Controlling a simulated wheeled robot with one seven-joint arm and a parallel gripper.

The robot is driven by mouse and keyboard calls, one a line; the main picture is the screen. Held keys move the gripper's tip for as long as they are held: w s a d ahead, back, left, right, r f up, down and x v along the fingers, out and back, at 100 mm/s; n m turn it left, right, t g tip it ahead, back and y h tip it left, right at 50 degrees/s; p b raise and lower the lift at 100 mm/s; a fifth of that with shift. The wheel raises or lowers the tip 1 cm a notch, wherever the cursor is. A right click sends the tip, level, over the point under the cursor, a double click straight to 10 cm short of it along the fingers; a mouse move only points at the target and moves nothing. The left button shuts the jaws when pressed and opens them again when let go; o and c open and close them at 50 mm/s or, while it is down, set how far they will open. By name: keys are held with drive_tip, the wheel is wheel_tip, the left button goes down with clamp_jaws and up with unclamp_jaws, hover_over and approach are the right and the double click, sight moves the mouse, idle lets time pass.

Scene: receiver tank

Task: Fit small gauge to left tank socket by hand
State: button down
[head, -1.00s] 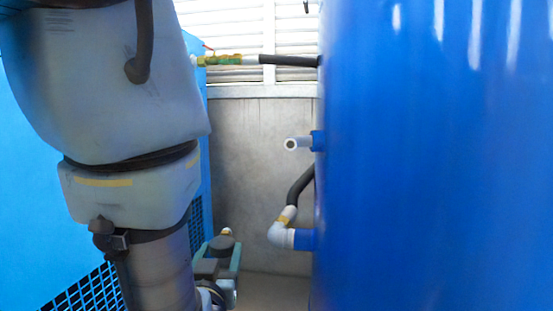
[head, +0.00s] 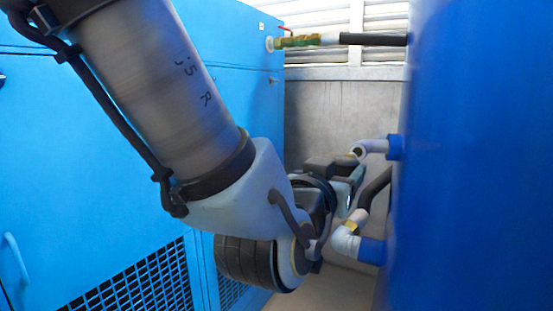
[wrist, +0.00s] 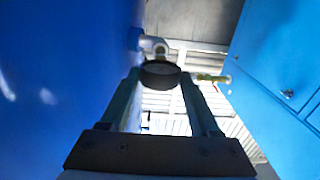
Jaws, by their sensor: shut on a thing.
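The blue tank (head: 470,160) fills the right of the head view and the left of the wrist view (wrist: 60,90). A white pipe socket (head: 372,146) sticks out from its left side; it also shows in the wrist view (wrist: 152,42). My gripper (head: 347,178) is shut on the small dark round gauge (wrist: 160,74), held between the fingertips. The gauge's brass stem (head: 355,152) is at the socket's open end and looks in line or touching; I cannot tell whether it is inside. The gauge body is mostly hidden in the head view.
A lower white elbow (head: 345,240) with a black hose (head: 374,188) sits just below my gripper. A blue cabinet (head: 235,60) with a grille stands on the left. A yellow-green valve pipe (head: 300,41) crosses above. The gap between cabinet and tank is narrow.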

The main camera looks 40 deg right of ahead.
drive_tip(key=shift+w+d+r+p, duration=0.25)
drive_tip(key=shift+d+p, duration=0.15)
drive_tip(key=shift+p, duration=1.55)
drive_tip(key=shift+d+f, duration=0.15)
drive_tip(key=shift+d, duration=0.05)
drive_tip(key=shift+x, duration=0.9)
drive_tip(key=shift+w+d+f, duration=0.1)
drive_tip(key=shift+w+d, duration=0.15)
drive_tip(key=shift+d, duration=0.45)
